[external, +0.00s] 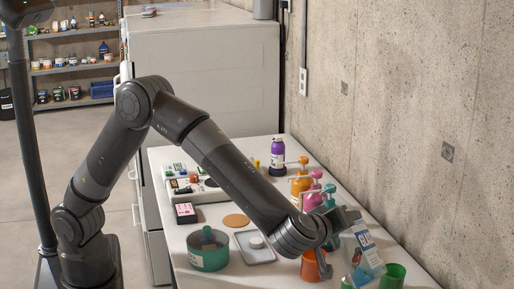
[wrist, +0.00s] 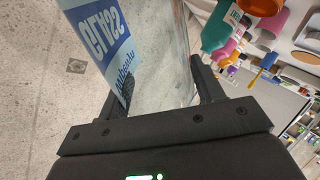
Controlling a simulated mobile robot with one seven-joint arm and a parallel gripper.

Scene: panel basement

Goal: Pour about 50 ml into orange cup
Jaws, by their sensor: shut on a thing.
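My gripper (external: 345,222) is shut on a clear bottle (external: 366,250) with a blue and white label, which is tilted. In the wrist view the bottle (wrist: 155,50) lies between the two fingers, its label lettering turned and partly cut off. The orange cup (external: 311,267) stands on the table below and left of the bottle, partly hidden by my wrist. Whether the bottle's mouth is over the cup, and whether any liquid flows, I cannot tell.
A green cup (external: 392,277) stands right of the bottle. Orange, pink and teal pump bottles (external: 301,178) line the wall side behind my arm, with a purple bottle (external: 277,152) farther back. A green tub (external: 209,249) and a grey tray (external: 255,250) lie left.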

